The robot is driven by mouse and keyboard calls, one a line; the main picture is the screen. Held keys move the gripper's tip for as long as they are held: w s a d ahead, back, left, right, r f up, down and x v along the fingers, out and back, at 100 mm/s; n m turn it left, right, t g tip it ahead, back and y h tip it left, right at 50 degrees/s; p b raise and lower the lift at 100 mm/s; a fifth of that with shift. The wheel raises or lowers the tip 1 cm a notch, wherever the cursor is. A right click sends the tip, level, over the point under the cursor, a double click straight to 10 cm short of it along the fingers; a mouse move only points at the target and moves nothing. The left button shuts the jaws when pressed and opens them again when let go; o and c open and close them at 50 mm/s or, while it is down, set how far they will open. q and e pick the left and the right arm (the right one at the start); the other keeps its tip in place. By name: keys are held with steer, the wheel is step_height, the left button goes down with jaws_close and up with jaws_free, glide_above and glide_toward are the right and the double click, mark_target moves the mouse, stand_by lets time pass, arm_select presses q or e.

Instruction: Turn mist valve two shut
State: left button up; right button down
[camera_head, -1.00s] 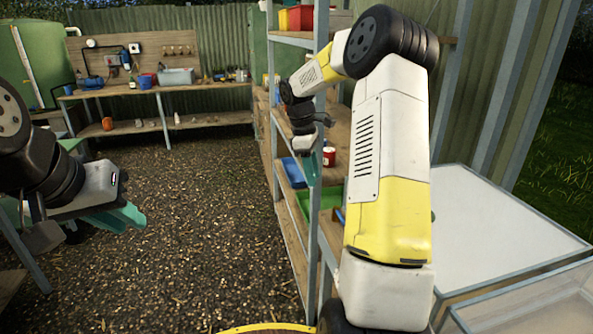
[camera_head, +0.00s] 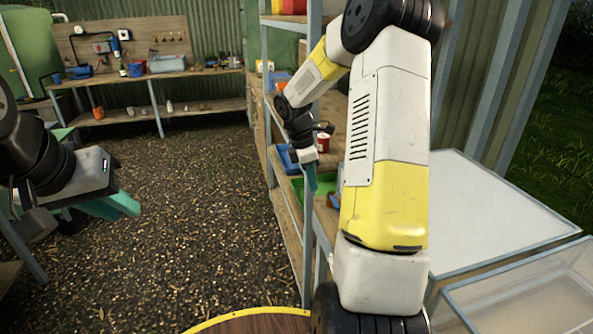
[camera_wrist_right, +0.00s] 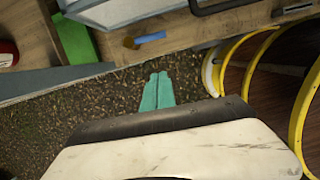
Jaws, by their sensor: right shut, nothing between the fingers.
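I cannot make out mist valve two in either view. A back board (camera_head: 120,45) with dark pipes, a grey box (camera_head: 102,47) and a blue fitting (camera_head: 113,44) stands above the far bench, too small to read as valves.
A shelf rack (camera_head: 315,40) stands close by my right arm, with a blue tray (camera_head: 287,160), green tray (camera_head: 297,192) and red tin (camera_head: 323,143). A glass-topped frame (camera_head: 490,215) is at the right. Open gravel (camera_head: 200,190) lies ahead to the far bench (camera_head: 150,78).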

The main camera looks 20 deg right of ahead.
mark_target(334, 201)
steer(key=d+f, duration=0.1)
steer(key=f, duration=0.1)
steer(key=d+f, duration=0.3)
steer(key=f, duration=0.1)
steer(key=shift+s+d+f, duration=0.25)
steer(key=shift+f, duration=0.15)
steer(key=shift+d, duration=0.4)
